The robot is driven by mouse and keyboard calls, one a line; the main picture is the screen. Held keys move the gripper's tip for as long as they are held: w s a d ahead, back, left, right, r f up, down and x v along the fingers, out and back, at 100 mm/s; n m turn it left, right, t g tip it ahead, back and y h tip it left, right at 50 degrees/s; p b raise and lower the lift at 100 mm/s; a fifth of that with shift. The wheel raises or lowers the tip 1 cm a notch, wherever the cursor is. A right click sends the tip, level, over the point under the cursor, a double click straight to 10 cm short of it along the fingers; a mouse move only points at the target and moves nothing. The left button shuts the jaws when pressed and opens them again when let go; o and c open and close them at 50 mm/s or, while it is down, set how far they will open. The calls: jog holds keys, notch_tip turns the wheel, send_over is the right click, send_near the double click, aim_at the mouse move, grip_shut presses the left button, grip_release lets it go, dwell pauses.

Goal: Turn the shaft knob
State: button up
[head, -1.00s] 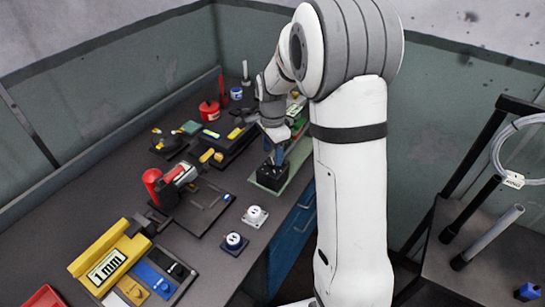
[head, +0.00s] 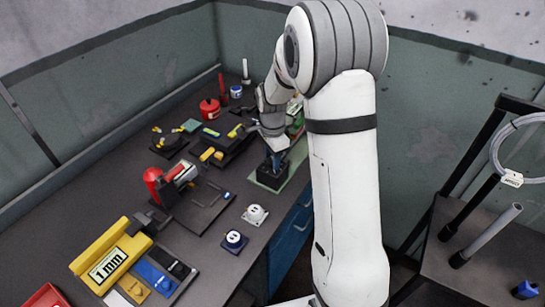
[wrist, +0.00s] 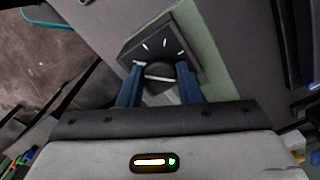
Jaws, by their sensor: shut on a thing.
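The shaft knob (wrist: 160,76) is a dark round knob with a pale line across it, seen in the wrist view. It sits on a dark square block (wrist: 150,40) with white tick marks on its face. The block (head: 270,178) stands on a pale green mat (head: 288,178) near the bench's front edge in the head view. My gripper (wrist: 160,88) has a blue finger on each side of the knob and is shut on it. In the head view my gripper (head: 276,160) is above the block, and the knob is hidden there.
Socket-like pieces, one white (head: 255,214) and one dark blue (head: 235,240), lie on the bench nearer the camera. A black tray (head: 200,205) with a red cylinder is to the left. A side table (head: 480,240) with rods stands at right.

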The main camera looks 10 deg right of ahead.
jog(key=shift+c, duration=1)
jog(key=shift+n, duration=0.3)
jog(key=n+b, duration=0.2)
jog(key=n, duration=0.2)
jog(key=shift+n+b, duration=0.6)
jog(key=shift+n, duration=1.4)
jog(key=shift+w, duration=0.1)
jog(key=o, duration=1)
jog(key=shift+c, duration=0.2)
